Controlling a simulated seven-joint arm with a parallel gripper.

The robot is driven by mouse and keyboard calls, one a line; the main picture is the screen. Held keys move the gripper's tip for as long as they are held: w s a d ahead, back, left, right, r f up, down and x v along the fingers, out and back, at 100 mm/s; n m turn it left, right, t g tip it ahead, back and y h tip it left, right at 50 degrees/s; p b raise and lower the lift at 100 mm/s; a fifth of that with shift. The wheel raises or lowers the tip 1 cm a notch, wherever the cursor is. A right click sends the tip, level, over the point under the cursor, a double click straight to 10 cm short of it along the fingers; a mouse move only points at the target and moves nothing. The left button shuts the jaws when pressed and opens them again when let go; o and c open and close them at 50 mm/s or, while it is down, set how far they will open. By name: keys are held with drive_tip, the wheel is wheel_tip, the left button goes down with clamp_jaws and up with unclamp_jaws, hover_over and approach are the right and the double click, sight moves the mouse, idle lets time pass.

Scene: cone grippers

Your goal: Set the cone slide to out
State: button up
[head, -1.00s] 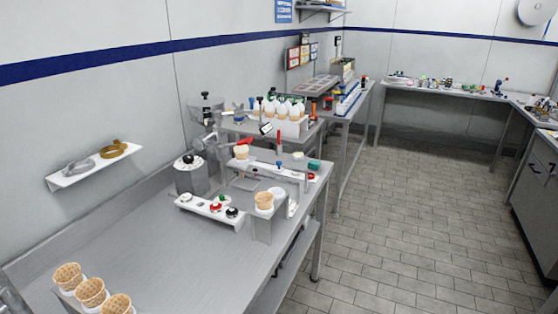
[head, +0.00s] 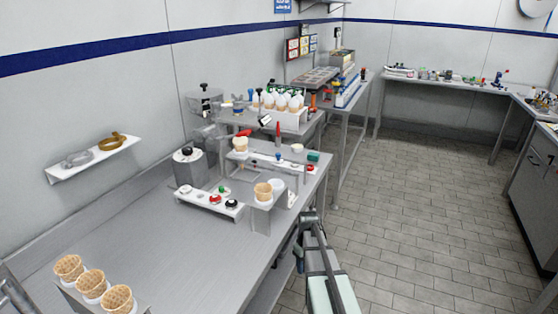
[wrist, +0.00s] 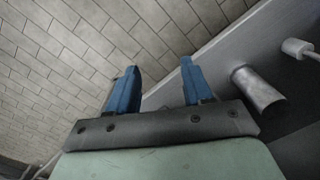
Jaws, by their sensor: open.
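My gripper (head: 299,256) is at the right front edge of the steel bench, low in the head view. In the wrist view its two blue fingers (wrist: 160,75) stand apart with nothing between them. A waffle cone (head: 263,190) sits upright in a small metal stand (head: 262,219) near the bench's front edge, up and left of my gripper. Another cone (head: 240,144) stands by the dispenser behind it. I cannot tell for certain which part is the cone slide, nor its setting.
A white button strip (head: 208,203) lies left of the stand. A raised shelf with knobs (head: 277,157) is behind it. Several cones stand in a rack (head: 92,285) at the near left. The bench (head: 165,240) between is clear. Tiled floor (head: 400,220) is open to the right.

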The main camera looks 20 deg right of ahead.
drive_tip(key=w+d+r+t, duration=0.1)
drive_tip(key=w+d+r, duration=0.3)
drive_tip(key=r, duration=0.4)
drive_tip(key=w+d+r+t, duration=0.1)
drive_tip(key=w+d+r, duration=0.3)
drive_tip(key=r, duration=0.3)
wheel_tip(320, 180, up, 32)
drive_tip(key=m+t, duration=0.2)
drive_tip(key=t, duration=0.1)
hover_over(278, 154)
drive_tip(key=s, duration=0.6)
drive_tip(key=x, duration=1.3)
drive_tip(key=shift+w+d+f, duration=0.15)
drive_tip(key=shift+w, duration=0.3)
drive_tip(key=shift+c, duration=0.4)
clamp_jaws()
